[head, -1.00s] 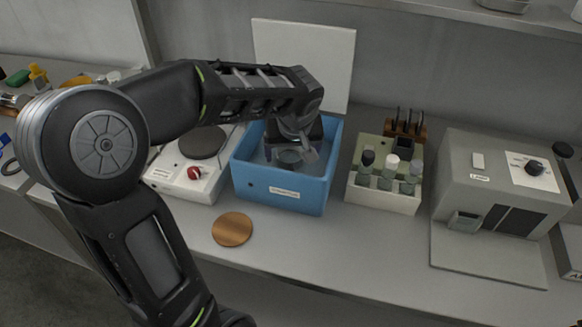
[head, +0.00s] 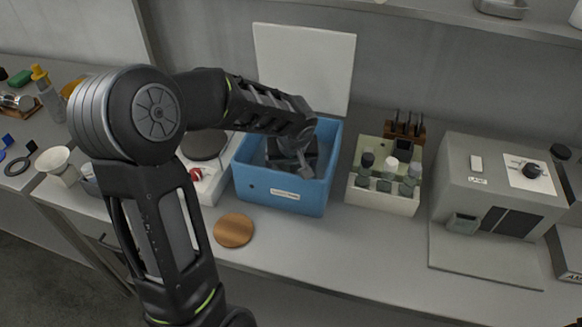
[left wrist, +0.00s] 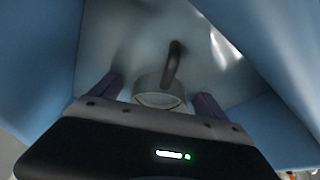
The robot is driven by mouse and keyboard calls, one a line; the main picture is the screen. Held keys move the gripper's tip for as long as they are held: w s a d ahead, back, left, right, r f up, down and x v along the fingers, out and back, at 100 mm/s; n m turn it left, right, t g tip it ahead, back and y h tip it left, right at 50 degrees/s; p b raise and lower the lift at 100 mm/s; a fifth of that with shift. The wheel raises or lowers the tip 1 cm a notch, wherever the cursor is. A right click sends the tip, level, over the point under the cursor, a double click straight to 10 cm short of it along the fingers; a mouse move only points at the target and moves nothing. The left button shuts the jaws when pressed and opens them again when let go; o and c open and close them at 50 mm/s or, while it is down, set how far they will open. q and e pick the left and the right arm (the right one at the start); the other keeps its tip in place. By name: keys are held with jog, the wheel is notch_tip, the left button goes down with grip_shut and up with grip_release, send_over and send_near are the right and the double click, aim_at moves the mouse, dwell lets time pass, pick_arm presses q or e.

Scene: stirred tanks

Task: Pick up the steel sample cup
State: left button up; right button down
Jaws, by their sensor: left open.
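The steel sample cup (left wrist: 158,98) shows in the left wrist view inside the blue tank (left wrist: 40,70). It is a round grey cup with a dark curved handle (left wrist: 175,62) on its far side. My left gripper (left wrist: 160,90) is open, with one dark finger on each side of the cup. I cannot tell whether either finger touches it. In the head view my left gripper (head: 291,160) is down in the blue tank (head: 255,190) and hides the cup. My right gripper is not in view.
The tank walls are close around my gripper. A grey instrument (head: 465,165) is farther right. A round wooden disc (head: 233,230) lies in front; the counter's front is otherwise clear.

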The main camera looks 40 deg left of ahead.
pick_arm(q)
jog(key=shift+c, duration=0.4)
jog(key=c, duration=1.7)
notch_tip(320, 180, up, 10)
jog(key=shift+r+b, duration=0.1)
jog(key=shift+b, duration=0.25)
jog(key=shift+c, duration=0.2)
